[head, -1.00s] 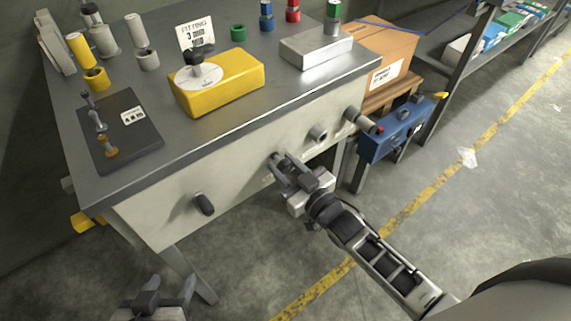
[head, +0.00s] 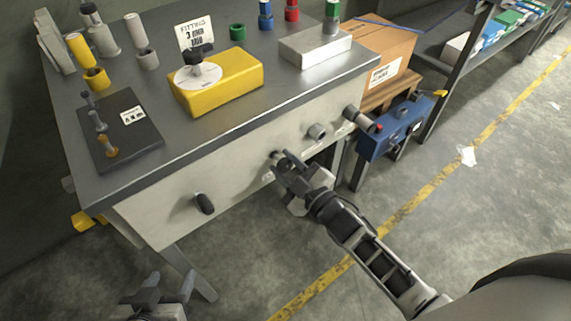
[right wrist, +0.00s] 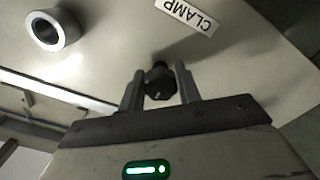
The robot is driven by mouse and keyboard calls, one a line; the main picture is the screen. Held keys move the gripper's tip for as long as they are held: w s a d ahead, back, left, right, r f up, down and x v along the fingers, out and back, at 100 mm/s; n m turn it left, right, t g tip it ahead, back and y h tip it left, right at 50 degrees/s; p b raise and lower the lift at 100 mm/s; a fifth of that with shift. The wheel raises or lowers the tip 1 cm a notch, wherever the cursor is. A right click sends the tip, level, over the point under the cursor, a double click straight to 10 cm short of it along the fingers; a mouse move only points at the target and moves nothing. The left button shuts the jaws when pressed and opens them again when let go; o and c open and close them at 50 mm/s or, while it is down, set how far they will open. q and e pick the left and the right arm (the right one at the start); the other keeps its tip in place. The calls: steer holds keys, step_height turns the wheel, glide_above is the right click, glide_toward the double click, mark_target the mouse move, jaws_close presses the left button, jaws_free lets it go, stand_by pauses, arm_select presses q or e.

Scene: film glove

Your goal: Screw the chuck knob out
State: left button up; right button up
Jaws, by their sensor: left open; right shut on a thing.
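My right gripper (head: 281,162) reaches the pale front panel of the bench. In the right wrist view its two fingers (right wrist: 159,70) stand either side of a small black faceted knob (right wrist: 160,84) and are shut on it. The knob is mostly hidden by the fingers in the head view. A label reading "CLAMP" (right wrist: 187,15) is on the panel close to this knob; no label naming a chuck can be read. Another dark knob (head: 203,204) sticks out of the panel further left. My left gripper (head: 165,285) is open and empty, low at the front left, apart from the bench.
A grey ring-ended fitting (head: 318,131) and a longer cylinder (head: 352,114) stick out of the panel to the right. A blue box (head: 395,130) is at the bench's right end. A yellow block (head: 225,85) with a black knob (head: 196,56) sits on top. The floor in front is clear.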

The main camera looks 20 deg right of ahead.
stand_by(0.4)
steer(key=o, duration=1)
steer(key=shift+c, duration=0.2)
steer(key=v, duration=1.5)
steer(key=shift+s, duration=0.4)
steer(key=shift+d+r, duration=0.1)
steer(key=s+a+f+m+g+h, duration=0.2)
steer(key=a+m+g, duration=0.3)
steer(key=m, duration=0.4)
steer(key=shift+s+a+f+g+h, duration=0.2)
steer(key=shift+f+g+h, duration=0.25)
steer(key=shift+g, duration=0.35)
